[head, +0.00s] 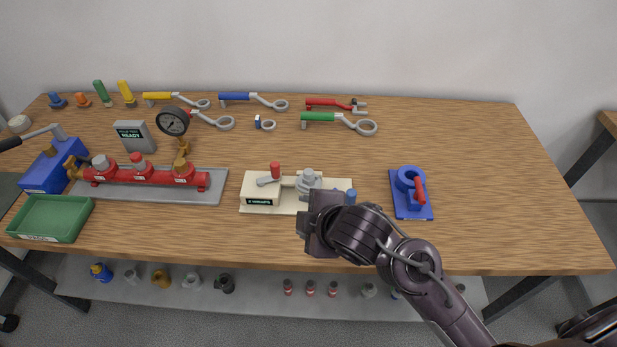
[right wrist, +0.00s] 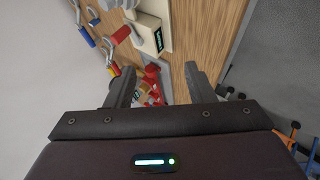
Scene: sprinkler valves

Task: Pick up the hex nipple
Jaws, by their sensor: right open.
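I cannot tell for sure which part is the hex nipple. Small fittings lie on the shelf below the table, among them a brass one (head: 161,279) and a grey one (head: 192,281). My right gripper (head: 312,226) is over the table's front part, just right of and in front of the cream valve block (head: 262,190). In the right wrist view its two fingers (right wrist: 161,86) are apart with nothing held between them. The red manifold shows beyond them. My left gripper is not in view.
The red manifold (head: 145,174) is on a grey plate at left, near a green tray (head: 50,218) and blue pump (head: 45,172). A blue stand (head: 412,204) is to the right. Wrenches, including a green one (head: 320,117), line the back. The table's right end is clear.

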